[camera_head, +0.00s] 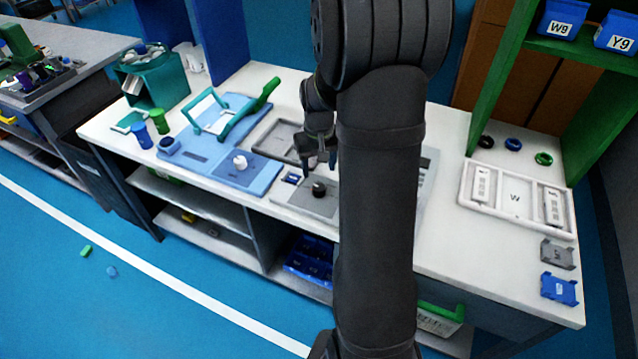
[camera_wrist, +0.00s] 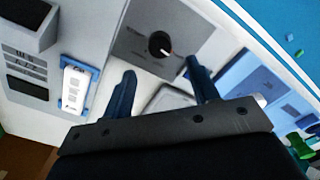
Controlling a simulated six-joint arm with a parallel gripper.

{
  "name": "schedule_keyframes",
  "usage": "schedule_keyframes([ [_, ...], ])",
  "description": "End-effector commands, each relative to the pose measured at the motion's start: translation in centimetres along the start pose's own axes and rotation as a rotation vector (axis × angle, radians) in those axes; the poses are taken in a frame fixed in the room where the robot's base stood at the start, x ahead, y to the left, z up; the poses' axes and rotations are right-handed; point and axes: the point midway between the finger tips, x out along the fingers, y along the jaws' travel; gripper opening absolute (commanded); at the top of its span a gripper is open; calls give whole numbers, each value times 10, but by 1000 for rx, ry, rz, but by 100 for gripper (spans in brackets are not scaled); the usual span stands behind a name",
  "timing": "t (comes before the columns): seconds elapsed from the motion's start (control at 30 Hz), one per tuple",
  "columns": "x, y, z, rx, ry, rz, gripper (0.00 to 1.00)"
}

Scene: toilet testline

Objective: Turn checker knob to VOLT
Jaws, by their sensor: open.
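The checker knob (camera_wrist: 160,44) is a round black knob with a white pointer mark, on a grey plate (camera_wrist: 130,42) in the wrist view. Its pointer is turned toward the lower right there. In the head view the knob (camera_head: 319,189) stands on the grey plate on the white bench, just below my gripper (camera_head: 319,163). In the wrist view my gripper (camera_wrist: 158,78) is open and empty, with its two dark fingers apart and the knob beyond them. The fingers do not touch the knob. No VOLT label is readable.
A white device in a blue holder (camera_wrist: 74,88) lies beside the plate, near a grey box with dark panels (camera_wrist: 28,60). A blue board with a white knob (camera_head: 240,162) lies left. A white tray (camera_head: 515,222) sits right. Bare bench (camera_head: 445,215) lies before the tray.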

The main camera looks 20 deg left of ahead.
Motion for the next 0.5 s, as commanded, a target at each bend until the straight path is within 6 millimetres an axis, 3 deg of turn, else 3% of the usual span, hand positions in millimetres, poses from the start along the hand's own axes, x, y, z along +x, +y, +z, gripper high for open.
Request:
schedule_keyframes([
  [0.2,45,0,1,1,-3,-1,54],
  [0.5,71,0,0,1,0,-1,54],
])
